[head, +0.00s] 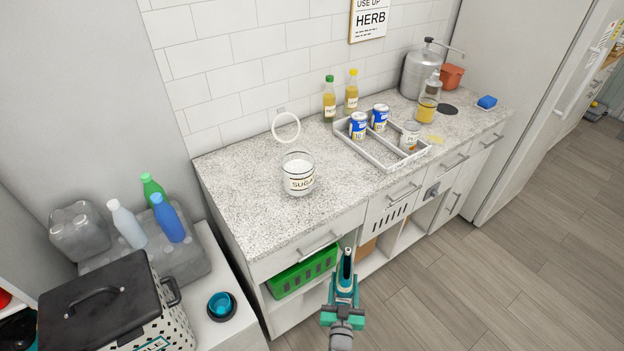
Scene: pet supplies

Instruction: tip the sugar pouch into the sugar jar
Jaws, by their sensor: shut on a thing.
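The sugar jar (299,181) is a clear round jar with a white label reading SUGAR. It stands upright on the speckled counter, left of the middle, with white contents showing inside. My gripper (347,257) is in front of the counter, below and to the right of the jar and apart from it. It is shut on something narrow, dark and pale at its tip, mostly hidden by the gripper. I cannot make out whether this is the sugar pouch, and no pouch shows clearly elsewhere.
A white-rimmed round lid (286,128) is behind the jar by the tiled wall. A divided grey tray (359,154) with cans is to the right. Two bottles (330,100) stand behind it. The counter (240,205) is clear around the jar. A green crate (300,273) sits below.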

